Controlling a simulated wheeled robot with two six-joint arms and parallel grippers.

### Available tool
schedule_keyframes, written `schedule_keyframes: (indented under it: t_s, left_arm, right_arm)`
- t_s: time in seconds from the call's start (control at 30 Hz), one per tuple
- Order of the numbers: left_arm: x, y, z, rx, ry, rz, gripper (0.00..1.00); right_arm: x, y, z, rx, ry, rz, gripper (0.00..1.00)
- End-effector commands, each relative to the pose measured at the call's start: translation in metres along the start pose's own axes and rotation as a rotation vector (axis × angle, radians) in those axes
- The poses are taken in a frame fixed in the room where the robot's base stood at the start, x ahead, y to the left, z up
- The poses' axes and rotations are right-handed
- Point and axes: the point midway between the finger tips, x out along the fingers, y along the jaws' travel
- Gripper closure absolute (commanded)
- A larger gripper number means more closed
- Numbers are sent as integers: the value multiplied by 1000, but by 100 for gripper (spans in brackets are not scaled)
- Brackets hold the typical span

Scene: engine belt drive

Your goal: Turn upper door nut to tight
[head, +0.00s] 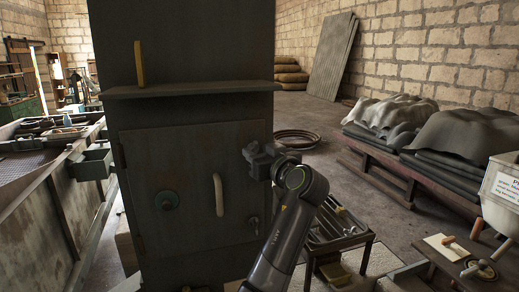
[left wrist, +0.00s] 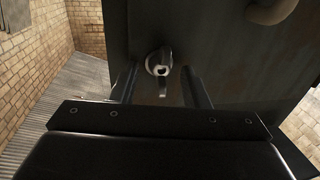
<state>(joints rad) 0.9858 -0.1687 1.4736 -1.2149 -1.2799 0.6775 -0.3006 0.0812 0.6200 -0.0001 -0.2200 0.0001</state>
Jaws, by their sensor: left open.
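The dark metal door (head: 185,190) has a pale curved handle (head: 218,195) and is flush with its cabinet front. My left gripper (head: 252,153) is at the door's upper right edge and hides the upper door nut in the head view. In the left wrist view the upper door nut (left wrist: 159,62) is a small metal nut with a bright face and a short tab pointing down. The open fingers of my left gripper (left wrist: 160,80) stand on either side of it, with gaps showing. I cannot tell whether either finger touches it. My right gripper is not in view.
A lower door nut (head: 254,223) sits at the door's lower right. A shelf (head: 190,89) juts out above the door. A low tool table (head: 340,235) stands to the right.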

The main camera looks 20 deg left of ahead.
Motion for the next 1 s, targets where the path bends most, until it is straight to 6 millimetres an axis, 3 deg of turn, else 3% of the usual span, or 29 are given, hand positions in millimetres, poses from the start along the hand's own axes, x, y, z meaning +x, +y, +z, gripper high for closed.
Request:
schedule_keyframes:
  t_s: [0.2, 0.5, 1.0]
  left_arm:
    - [0, 0, 1, 0, 0, 0, 60]
    - [0, 0, 0, 1, 0, -1, 99]
    - [0, 0, 2, 124, 23, -1, 100]
  right_arm:
    - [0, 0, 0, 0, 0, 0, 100]
    - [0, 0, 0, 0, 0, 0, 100]
    - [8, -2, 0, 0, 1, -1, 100]
